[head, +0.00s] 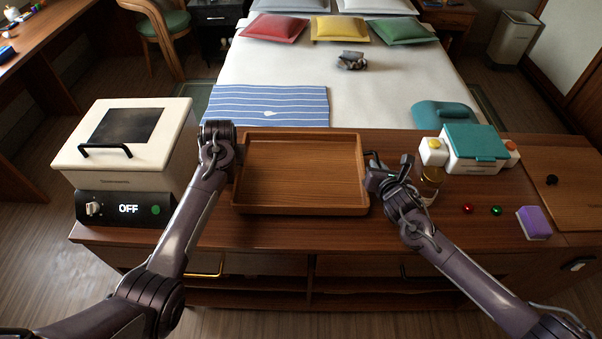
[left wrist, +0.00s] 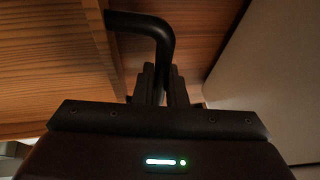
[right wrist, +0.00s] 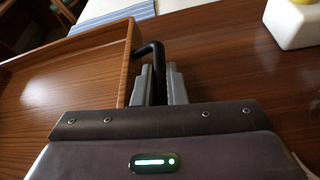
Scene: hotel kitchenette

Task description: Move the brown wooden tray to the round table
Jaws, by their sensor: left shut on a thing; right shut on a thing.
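The brown wooden tray (head: 300,175) is empty and sits at the middle of the wooden counter; I cannot tell whether it touches the top. It has a black handle at each end. My left gripper (left wrist: 162,85) is shut on the left handle (left wrist: 150,22), with the tray's wall beside it. My right gripper (right wrist: 153,85) is shut on the right handle (right wrist: 150,48), close to the tray's end wall. In the head view my left wrist hides the left handle. No round table shows.
On the counter (head: 330,234) a white box oven (head: 160,148) stands left. At right are a teal-lidded white box (head: 476,143), a small jar (head: 431,180), red and green balls and a purple sponge (head: 534,222). A bed (head: 300,80) lies behind.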

